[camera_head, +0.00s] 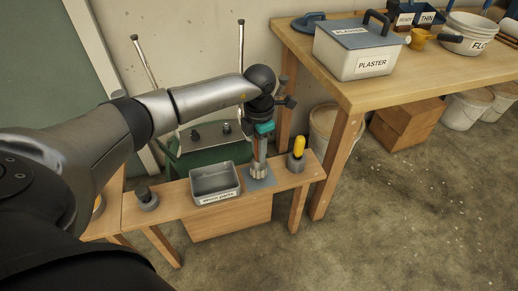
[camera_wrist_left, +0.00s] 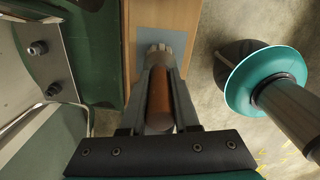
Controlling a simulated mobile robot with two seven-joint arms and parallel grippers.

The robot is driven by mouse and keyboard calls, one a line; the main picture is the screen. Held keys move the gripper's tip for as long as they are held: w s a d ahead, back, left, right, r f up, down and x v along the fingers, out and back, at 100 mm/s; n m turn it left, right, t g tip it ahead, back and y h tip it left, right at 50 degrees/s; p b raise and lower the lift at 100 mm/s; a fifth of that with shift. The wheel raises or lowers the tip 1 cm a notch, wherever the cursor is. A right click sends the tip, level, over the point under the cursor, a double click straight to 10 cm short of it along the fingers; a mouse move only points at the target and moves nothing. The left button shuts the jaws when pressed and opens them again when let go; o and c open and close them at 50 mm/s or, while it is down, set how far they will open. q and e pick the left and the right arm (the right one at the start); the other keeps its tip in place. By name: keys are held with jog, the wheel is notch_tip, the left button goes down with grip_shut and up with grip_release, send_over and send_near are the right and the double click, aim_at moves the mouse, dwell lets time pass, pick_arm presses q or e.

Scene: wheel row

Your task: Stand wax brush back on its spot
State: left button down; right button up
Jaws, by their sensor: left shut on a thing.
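My left gripper (camera_head: 261,148) points down over the low wooden bench and is shut on the wax brush (camera_head: 258,171). In the left wrist view the brush's brown handle (camera_wrist_left: 160,98) lies between the two fingers, with its pale grey bristle end (camera_wrist_left: 159,48) beyond them. The brush looks about upright, bristles down, over the blue-grey square spot (camera_head: 268,184). This spot also shows in the left wrist view (camera_wrist_left: 146,37), behind the bristles. I cannot tell whether the bristles touch it. The fingers and arm hide part of the handle. My right gripper is out of view.
A grey labelled tray (camera_head: 215,196) stands left of the spot, and a holder with a yellow-handled tool (camera_head: 298,150) close on its right. A dark round holder (camera_head: 147,199) sits farther left. A higher table (camera_head: 345,90) with a plaster box (camera_head: 358,57) stands at the right.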

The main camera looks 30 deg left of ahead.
pick_arm(q)
jog(key=shift+f+b, duration=0.75)
jog(key=shift+f, duration=0.3)
jog(key=c, duration=0.6)
grip_release()
